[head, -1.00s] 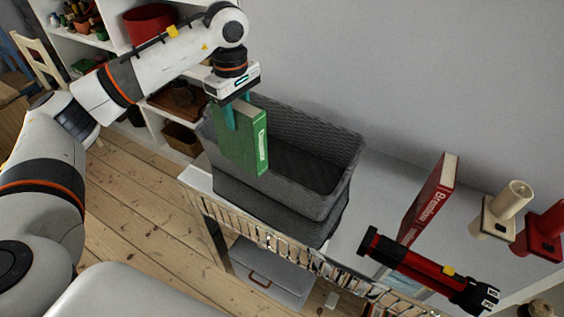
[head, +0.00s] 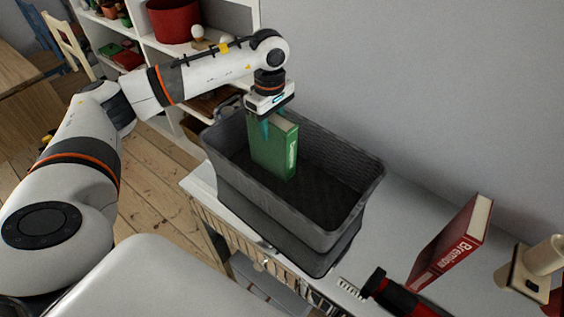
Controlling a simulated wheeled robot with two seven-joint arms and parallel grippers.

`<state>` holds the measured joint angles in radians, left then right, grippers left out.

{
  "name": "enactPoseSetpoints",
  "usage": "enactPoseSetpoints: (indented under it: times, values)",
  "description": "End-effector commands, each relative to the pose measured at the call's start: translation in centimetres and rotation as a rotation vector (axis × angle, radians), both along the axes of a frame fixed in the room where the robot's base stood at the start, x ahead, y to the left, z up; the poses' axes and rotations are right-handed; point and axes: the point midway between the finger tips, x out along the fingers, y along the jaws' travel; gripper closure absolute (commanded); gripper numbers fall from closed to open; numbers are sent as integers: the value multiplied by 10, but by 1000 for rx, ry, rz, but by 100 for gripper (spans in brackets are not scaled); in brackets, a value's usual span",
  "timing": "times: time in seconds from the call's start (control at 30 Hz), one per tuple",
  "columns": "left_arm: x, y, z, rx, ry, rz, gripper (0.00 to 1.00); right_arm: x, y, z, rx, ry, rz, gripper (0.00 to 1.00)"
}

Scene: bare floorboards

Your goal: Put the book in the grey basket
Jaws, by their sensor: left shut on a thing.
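The green book (head: 273,150) is upright in my left gripper (head: 268,120), which is shut on its top edge. The book is over the left part of the grey basket (head: 345,226), with its lower part below the rim line in the picture. I cannot tell whether it touches the basket floor. The basket stands on a white shelf top and its visible inside is otherwise empty. My right gripper is not in view.
A red book (head: 452,243) stands to the right of the basket. A red and black tool (head: 400,298) lies at the front right, near a cream object (head: 535,268). A white shelf unit (head: 238,15) with a red pot (head: 173,20) stands behind my left arm.

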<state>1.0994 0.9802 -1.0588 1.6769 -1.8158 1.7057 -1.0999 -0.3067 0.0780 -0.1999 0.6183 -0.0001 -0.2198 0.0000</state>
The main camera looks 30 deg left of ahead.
Motion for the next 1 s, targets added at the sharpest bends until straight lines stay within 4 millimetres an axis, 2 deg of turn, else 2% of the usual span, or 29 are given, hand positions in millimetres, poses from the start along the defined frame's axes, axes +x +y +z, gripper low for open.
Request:
enactPoseSetpoints:
  times: [0.03,0.2,0.37,0.6,1.0]
  values:
    - [-1,0,-6,-1,2,0,100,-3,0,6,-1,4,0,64]
    - [0,0,-32,-1,1,0,100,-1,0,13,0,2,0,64]
    - [0,0,-45,-1,-1,0,100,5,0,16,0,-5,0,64]
    - [1,0,-74,-1,-2,0,100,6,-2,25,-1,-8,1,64]
    - [1,0,-81,-1,-3,0,100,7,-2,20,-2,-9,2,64]
